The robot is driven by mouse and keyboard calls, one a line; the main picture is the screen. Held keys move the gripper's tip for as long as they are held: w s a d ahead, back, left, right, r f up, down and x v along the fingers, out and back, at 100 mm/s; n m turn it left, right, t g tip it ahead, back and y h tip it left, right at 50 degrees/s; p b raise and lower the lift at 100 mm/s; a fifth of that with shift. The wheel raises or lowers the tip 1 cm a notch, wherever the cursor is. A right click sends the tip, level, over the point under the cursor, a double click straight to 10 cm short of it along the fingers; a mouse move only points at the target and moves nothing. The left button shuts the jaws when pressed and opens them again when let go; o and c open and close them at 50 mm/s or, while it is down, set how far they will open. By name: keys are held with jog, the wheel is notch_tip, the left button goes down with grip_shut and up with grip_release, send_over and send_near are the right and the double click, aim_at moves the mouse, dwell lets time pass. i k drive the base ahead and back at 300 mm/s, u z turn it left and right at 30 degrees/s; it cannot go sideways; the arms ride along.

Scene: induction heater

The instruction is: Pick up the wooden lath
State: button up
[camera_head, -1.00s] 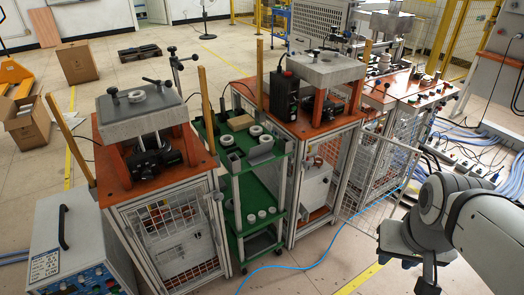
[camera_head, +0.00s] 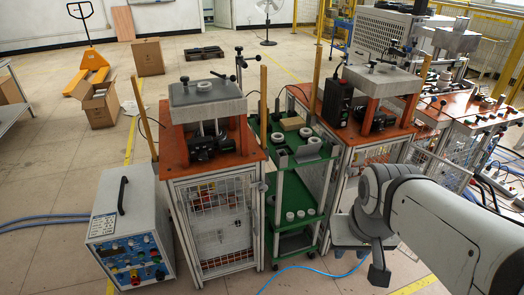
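Several thin wooden laths stand roughly upright by the orange-topped benches. One lath (camera_head: 143,118) leans at the left edge of the nearest bench, and another lath (camera_head: 263,95) stands at its right edge. A third lath (camera_head: 318,55) stands at the left of the second bench, and a fourth lath shows at that bench's right. Which one is meant is not clear. My gripper (camera_head: 378,270) hangs down from my arm at the lower right, in front of the second bench and well apart from every lath. Its fingers are too small and dark to read.
A green trolley (camera_head: 282,207) with rings and a tan block stands between the benches. A control box (camera_head: 128,230) stands on the floor at left. A blue cable (camera_head: 315,268) crosses the floor below my view of the trolley. Open floor lies at the back left.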

aim_at(319, 48)
jog(key=u, duration=0.15)
jog(key=i, duration=1)
jog(key=u, duration=0.05)
